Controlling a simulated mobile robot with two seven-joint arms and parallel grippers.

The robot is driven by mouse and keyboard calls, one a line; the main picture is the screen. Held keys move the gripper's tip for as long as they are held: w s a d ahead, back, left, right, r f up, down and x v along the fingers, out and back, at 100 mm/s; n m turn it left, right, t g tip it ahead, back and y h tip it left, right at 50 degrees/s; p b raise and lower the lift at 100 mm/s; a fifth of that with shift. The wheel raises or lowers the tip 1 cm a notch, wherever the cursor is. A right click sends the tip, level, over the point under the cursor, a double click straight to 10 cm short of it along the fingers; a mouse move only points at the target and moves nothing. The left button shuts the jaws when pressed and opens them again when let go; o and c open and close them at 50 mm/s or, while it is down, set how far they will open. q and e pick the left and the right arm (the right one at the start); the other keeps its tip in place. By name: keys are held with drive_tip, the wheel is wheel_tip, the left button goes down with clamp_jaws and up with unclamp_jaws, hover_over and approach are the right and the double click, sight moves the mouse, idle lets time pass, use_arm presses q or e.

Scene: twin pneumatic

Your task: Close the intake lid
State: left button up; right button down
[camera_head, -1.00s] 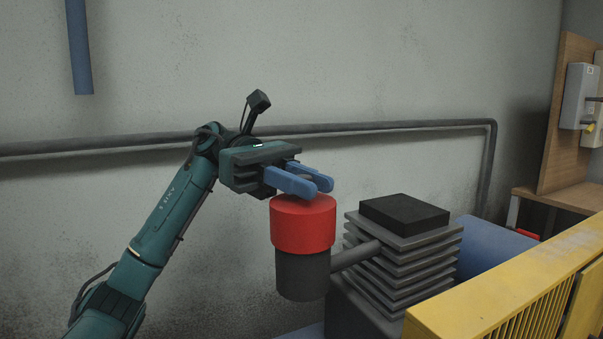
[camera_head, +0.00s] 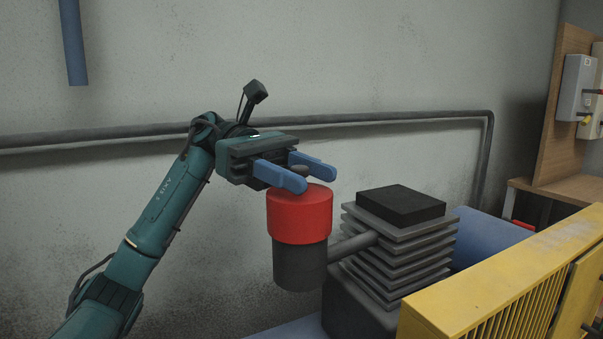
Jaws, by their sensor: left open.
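The intake is a dark grey cylinder (camera_head: 299,265) with a red lid (camera_head: 299,216) on its top. A small dark knob (camera_head: 300,170) shows above the lid, between the fingers. My left gripper (camera_head: 319,178) comes in from the left with its blue fingers spread apart on either side of the knob, just above the lid's top. Whether the fingers touch the lid or knob I cannot tell. No gap shows between the red lid and the cylinder. My right gripper is not in view.
A grey pipe joins the cylinder to a finned block (camera_head: 398,240) with a black top. A yellow slatted guard (camera_head: 500,283) stands front right. A grey pipe (camera_head: 360,117) runs along the wall behind. A wooden panel with a switch box (camera_head: 575,87) is at far right.

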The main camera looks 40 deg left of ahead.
use_arm(q)
drive_tip(key=shift+r, duration=0.4)
wheel_tip(320, 180, up, 8)
drive_tip(key=p, duration=0.3)
drive_tip(key=shift+r, duration=0.25)
drive_tip(key=shift+r+p, duration=0.3)
drive_tip(key=shift+r, duration=0.05)
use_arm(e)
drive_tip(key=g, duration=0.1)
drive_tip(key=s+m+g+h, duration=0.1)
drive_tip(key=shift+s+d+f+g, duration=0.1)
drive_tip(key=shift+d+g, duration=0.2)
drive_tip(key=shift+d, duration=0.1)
